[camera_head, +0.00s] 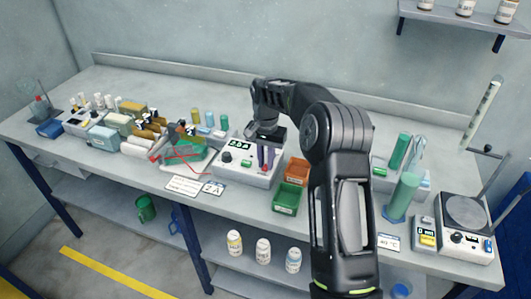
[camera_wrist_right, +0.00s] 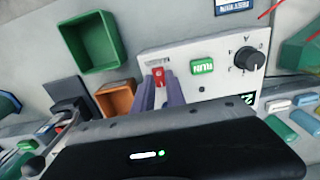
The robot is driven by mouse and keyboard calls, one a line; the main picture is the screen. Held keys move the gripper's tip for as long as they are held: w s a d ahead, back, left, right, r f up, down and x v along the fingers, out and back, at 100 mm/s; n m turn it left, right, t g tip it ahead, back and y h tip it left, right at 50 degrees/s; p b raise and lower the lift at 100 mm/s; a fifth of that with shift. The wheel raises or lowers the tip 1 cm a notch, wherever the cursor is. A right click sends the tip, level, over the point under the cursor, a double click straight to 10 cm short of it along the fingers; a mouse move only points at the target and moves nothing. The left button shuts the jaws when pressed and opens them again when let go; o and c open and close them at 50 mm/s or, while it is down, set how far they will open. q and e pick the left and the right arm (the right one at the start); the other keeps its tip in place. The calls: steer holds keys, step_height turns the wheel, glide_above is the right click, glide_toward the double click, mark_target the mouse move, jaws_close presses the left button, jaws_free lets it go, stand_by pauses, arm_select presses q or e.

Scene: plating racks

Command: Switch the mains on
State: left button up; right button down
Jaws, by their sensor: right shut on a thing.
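The power supply is a white box with a dark knob and a display reading 2.0 A, near the middle of the bench in the head view (camera_head: 235,172). In the right wrist view its front panel (camera_wrist_right: 220,45) carries a small red switch (camera_wrist_right: 158,74), a green RUN button (camera_wrist_right: 202,66) and a black knob (camera_wrist_right: 249,58). My right gripper (camera_head: 265,168) reaches down to the right part of the box. In the wrist view its two purple-grey fingers (camera_wrist_right: 159,86) are shut around the red switch. The switch's exact position is partly hidden by them. My left gripper is not in view.
A green bin (camera_wrist_right: 92,42) and an orange bin (camera_head: 297,171) stand right beside the power supply. Red leads (camera_head: 182,152) lie to its left. A hotplate (camera_head: 465,212) and green cylinders (camera_head: 402,195) stand farther right. White labels (camera_head: 186,186) lie along the front edge.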

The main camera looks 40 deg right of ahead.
mark_target(266, 166)
steer(key=c, duration=1.4)
jaws_free()
steer(key=shift+o, duration=0.2)
steer(key=shift+r, duration=0.15)
steer(key=shift+w+r, duration=0.1)
steer(key=shift+r, duration=0.2)
step_height(266, 166, up, 7)
steer(key=b, duration=0.1)
steer(key=shift+b, duration=0.3)
steer(key=shift+f, duration=0.1)
